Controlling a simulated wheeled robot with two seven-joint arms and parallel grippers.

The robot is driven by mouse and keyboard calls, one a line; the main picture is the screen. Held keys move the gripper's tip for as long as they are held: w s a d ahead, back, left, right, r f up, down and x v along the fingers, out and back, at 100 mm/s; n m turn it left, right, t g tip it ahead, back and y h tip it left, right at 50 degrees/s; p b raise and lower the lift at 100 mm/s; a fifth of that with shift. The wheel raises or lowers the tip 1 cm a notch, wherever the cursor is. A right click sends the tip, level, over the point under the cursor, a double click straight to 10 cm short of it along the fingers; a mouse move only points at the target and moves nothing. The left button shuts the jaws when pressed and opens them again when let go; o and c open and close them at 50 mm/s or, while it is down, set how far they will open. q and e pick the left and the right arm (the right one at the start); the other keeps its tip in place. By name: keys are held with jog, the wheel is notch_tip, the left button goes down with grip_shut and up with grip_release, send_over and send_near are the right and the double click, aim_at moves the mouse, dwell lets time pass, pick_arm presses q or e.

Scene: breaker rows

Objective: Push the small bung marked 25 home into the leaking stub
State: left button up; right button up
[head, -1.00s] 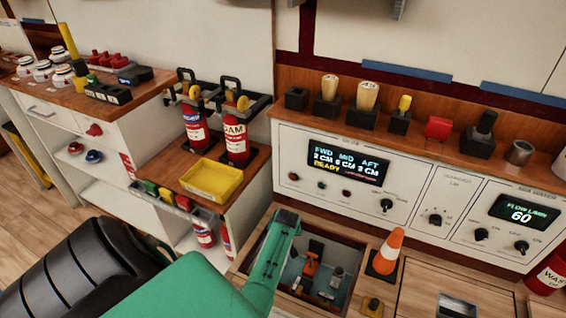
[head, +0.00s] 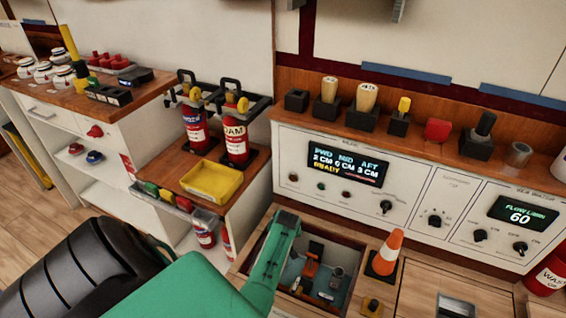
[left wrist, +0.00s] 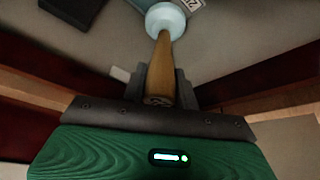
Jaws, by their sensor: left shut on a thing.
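In the left wrist view my left gripper (left wrist: 161,82) is shut on the small bung (left wrist: 164,58), a tapered wooden plug. Its broad end sits between the fingers. Its narrow end points away from me at the pale blue, round-mouthed stub (left wrist: 166,20). The bung's tip meets or overlaps the stub's mouth; I cannot tell how deep it sits. The mark on the bung is not readable. In the head view my green left arm reaches down into the open floor hatch (head: 345,262), and the fingers, bung and stub are hidden. My right gripper is not in view.
Inside the hatch are an orange-handled part (head: 312,262) and a grey cylinder (head: 337,275). An orange-and-white cone (head: 386,252) stands at its right edge. Two larger wooden bungs (head: 367,97) stand in blocks on the shelf, beside an empty block (head: 297,100).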

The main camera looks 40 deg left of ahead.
pick_arm(q)
jog(key=shift+f, duration=0.15)
jog(key=shift+f+b, duration=1.55)
jog(key=shift+f, duration=0.8)
jog(key=o, duration=1)
jog(key=p+v, duration=0.4)
jog(key=v, duration=0.9)
jog(key=shift+s+d+r+p, duration=0.1)
jog(key=shift+s+r+p, duration=0.05)
jog(key=shift+r+p, duration=0.2)
